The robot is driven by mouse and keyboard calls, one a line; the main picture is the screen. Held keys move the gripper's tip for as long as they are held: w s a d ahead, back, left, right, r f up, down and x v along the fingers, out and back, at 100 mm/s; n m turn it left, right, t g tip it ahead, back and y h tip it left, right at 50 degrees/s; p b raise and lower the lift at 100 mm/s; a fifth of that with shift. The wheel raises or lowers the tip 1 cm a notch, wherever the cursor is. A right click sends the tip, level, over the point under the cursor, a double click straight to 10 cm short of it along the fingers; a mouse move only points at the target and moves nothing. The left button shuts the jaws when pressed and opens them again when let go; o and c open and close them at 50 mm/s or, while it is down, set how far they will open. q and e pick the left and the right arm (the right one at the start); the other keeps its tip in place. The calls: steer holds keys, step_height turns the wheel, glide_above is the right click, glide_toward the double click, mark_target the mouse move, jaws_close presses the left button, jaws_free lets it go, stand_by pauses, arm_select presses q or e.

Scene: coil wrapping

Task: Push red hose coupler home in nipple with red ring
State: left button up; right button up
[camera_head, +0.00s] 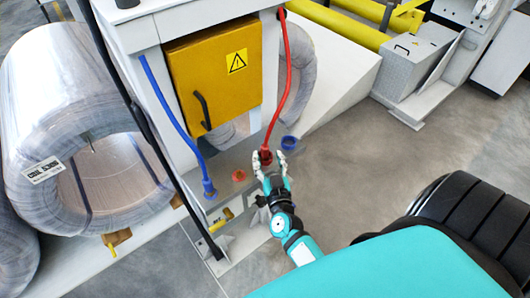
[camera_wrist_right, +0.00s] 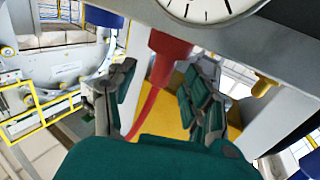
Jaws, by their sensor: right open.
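A red hose (camera_head: 289,75) hangs from the top of the cabinet frame to a red coupler (camera_head: 266,154) at the grey ledge. My right gripper (camera_head: 268,160) is open, with one finger on each side of the coupler. In the wrist view the coupler (camera_wrist_right: 168,58) is between the spread fingers (camera_wrist_right: 158,92), with visible gaps, and its wide end is close to the grey ledge. I cannot tell how deep it sits, and its nipple and any ring there are hidden. An orange-red round piece (camera_head: 239,175) is on the ledge left of the coupler. My left gripper is not in view.
A blue hose (camera_head: 168,105) ends in a blue coupler (camera_head: 209,189) on the ledge. A blue round piece (camera_head: 290,143) is right of the red coupler. A gauge (camera_wrist_right: 210,6) and a brass fitting (camera_wrist_right: 264,86) are close by. A yellow cabinet (camera_head: 213,75) stands behind.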

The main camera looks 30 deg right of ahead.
mark_target(266, 154)
steer(key=x, duration=0.3)
steer(key=shift+w+r+b, duration=0.1)
steer(key=shift+w+b, duration=0.25)
steer(key=shift+w, duration=0.1)
steer(key=shift+s, duration=0.1)
steer(key=shift+c, duration=1)
jaws_close()
